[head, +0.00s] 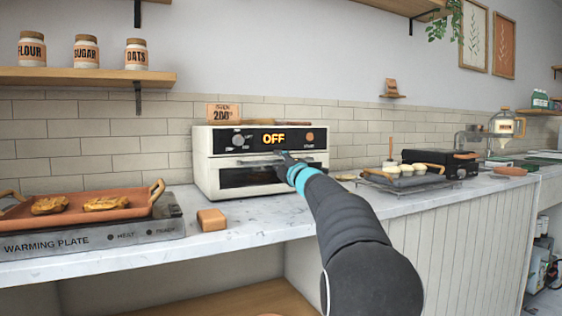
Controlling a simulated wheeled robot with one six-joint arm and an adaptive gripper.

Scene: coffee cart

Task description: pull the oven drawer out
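The oven (205,165) is a white countertop box with a display reading OFF and a knob on each side of it. Below the panel is its front (235,180) with a dark window and a horizontal handle (247,162); it looks closed, flush with the body. My arm reaches up from the lower right. My gripper (283,157) is at the right part of the oven front, near the handle's right end. It is small and dark here, partly hidden by my wrist, so I cannot tell whether its fingers are open or touch the handle.
A warming plate (90,240) with a terracotta tray (130,192) of pastries stands at the left. A small brown block (211,219) lies before the oven. A rack (410,180) with pale items and a black appliance (440,160) are at the right. Bare counter (250,220) lies before the oven.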

